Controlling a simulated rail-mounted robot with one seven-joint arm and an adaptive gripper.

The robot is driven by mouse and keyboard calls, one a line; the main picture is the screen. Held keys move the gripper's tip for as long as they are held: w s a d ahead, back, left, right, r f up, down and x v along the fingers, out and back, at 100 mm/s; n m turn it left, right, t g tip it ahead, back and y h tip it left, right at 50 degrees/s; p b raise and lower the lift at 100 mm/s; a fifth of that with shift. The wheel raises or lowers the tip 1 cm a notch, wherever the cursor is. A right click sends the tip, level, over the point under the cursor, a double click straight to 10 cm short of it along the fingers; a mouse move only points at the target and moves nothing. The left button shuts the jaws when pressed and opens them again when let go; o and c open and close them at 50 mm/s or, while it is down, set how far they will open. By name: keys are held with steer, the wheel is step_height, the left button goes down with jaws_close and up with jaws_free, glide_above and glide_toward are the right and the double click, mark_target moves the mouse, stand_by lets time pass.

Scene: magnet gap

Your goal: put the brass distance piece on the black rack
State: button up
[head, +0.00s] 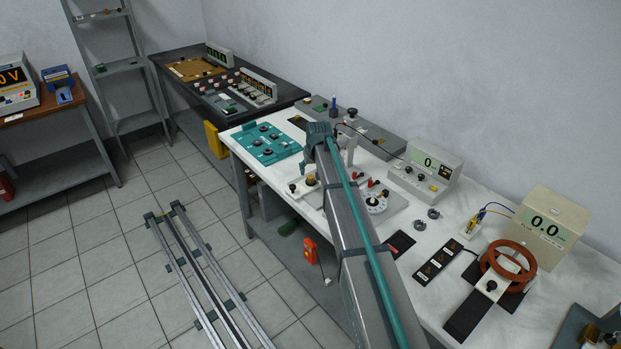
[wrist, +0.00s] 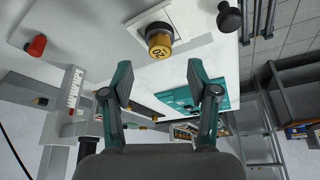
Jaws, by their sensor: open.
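The brass distance piece (wrist: 159,43), a short brass cylinder with a dark band and a number on its end, is at a white block in the wrist view. In the head view it seems to be the small brass spot (head: 311,179) left of my arm. My gripper (wrist: 160,80) is open and empty; its two teal-padded fingers are apart, with the piece showing beyond the gap between them, not touched. A narrow black strip with brass bits, likely the black rack (wrist: 143,107), shows between the fingers. In the head view it appears behind the teal board (head: 297,122).
A teal board (head: 267,144) lies at the table's left end. A black knob (wrist: 230,17) is close beside the piece, and a red knob (wrist: 37,45) stands off to the left. A white scaled post (wrist: 73,88) rises at left. Meters and a red coil (head: 508,262) occupy the right.

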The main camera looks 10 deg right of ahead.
mark_target(310, 176)
steer(key=shift+p+x, duration=1.05)
steer(key=shift+x, duration=1.4)
jaws_close()
